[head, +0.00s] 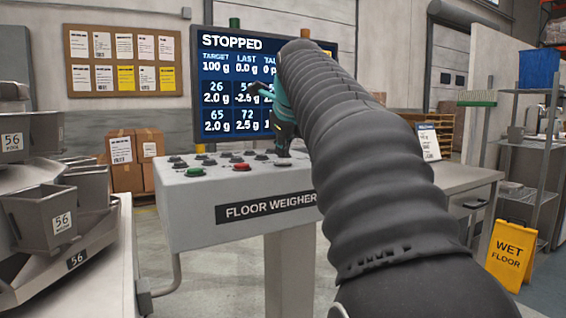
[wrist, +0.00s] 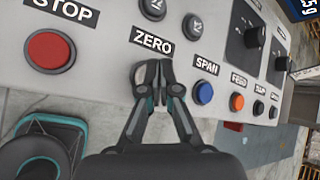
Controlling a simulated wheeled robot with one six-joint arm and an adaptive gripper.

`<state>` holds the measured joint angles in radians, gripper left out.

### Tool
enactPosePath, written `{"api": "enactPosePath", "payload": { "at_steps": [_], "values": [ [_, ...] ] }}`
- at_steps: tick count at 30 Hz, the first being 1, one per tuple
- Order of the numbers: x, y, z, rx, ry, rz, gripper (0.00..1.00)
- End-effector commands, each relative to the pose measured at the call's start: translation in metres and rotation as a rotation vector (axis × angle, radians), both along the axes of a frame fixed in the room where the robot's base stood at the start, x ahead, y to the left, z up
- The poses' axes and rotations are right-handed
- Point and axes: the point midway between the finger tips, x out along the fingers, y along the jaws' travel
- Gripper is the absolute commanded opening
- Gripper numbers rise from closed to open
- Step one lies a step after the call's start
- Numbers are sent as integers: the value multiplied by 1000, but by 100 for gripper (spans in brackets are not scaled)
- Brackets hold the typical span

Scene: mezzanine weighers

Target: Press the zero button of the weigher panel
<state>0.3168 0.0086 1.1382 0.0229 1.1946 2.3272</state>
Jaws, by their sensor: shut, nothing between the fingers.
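The weigher panel (head: 182,222) is a light grey slanted box labelled FLOOR WEIGHER, in the middle of the head view. In the wrist view its top (wrist: 108,50) carries a ZERO label (wrist: 152,41) between STOP and SPAN. My gripper (wrist: 152,72) is shut and empty, its fingertips just below the ZERO label. In the head view my gripper (head: 283,150) points down over the panel's right part, partly behind my arm.
The red STOP button (wrist: 50,52) lies left of my fingertips and the blue SPAN button (wrist: 204,92) close on the right. A screen (head: 222,85) reading STOPPED stands behind the panel. Grey weigh buckets (head: 45,215) are at left, a wet-floor sign (head: 510,255) at right.

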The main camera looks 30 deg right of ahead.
Motion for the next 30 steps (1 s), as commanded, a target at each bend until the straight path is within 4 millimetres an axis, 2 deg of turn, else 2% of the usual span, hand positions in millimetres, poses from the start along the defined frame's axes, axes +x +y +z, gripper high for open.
{"api": "enactPosePath", "payload": {
  "at_steps": [30],
  "values": [
    [0,0,-8,0,1,0,0]
  ]
}}
